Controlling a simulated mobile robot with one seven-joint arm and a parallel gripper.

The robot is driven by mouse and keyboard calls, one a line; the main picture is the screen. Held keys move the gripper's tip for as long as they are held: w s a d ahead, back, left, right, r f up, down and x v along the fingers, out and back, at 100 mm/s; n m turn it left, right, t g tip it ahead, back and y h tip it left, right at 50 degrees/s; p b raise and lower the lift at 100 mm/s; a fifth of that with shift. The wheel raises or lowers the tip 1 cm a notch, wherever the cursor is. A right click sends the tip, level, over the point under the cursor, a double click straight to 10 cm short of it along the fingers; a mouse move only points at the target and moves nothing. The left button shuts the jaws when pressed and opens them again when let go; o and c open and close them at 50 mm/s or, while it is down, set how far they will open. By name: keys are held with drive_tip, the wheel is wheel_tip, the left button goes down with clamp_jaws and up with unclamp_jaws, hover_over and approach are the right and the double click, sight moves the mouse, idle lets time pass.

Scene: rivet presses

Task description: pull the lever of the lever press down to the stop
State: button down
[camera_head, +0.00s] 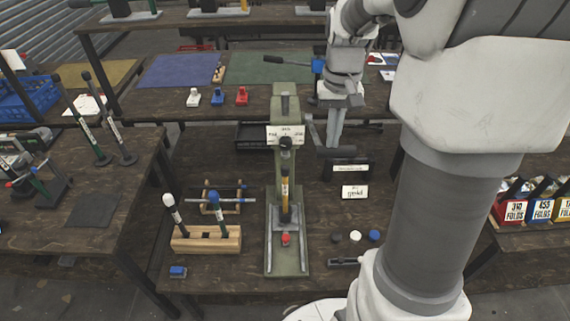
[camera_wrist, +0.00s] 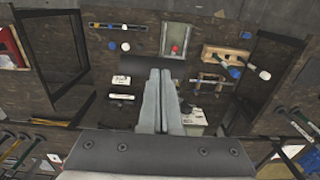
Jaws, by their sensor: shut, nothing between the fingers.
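The lever press (camera_head: 279,107) is a tall green press in the middle of the near table in the head view, with a white sign on its column. Its lever (camera_head: 286,185) has a black knob at the top and a yellow labelled shaft, and appears upright in front of the column. A red piece (camera_head: 286,239) sits low on the base; it also shows in the wrist view (camera_wrist: 175,49). My gripper (camera_head: 334,144) points down to the right of the press column, apart from the lever. In the wrist view its fingers (camera_wrist: 165,78) are together and empty.
A wooden block (camera_head: 207,240) holding white-topped and blue-topped handles stands left of the press. Another table with two tall levers (camera_head: 87,125) is at left.

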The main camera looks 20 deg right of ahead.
drive_tip(key=r+p, duration=0.1)
drive_tip(key=w+r+p, duration=0.1)
drive_tip(key=r, duration=0.1)
drive_tip(key=w+r+p, duration=0.1)
drive_tip(key=p, duration=0.1)
drive_tip(key=shift+w+d+r, duration=0.2)
drive_tip(key=shift+d+r, duration=0.15)
drive_tip(key=shift+r, duration=0.05)
wheel_tip(320, 180, up, 5)
drive_tip(key=p, duration=0.4)
idle(0.6)
drive_tip(key=s+a+n+t+b, duration=0.1)
drive_tip(key=s+a+t+b, duration=0.1)
drive_tip(key=s+a, duration=0.4)
drive_tip(key=s+a+n+t+b, duration=0.2)
drive_tip(key=s+a, duration=0.4)
drive_tip(key=s, duration=0.6)
drive_tip(key=shift+a+r+t+b, duration=0.15)
drive_tip(key=shift+r+t+b, duration=0.1)
drive_tip(key=shift+t+b, duration=0.65)
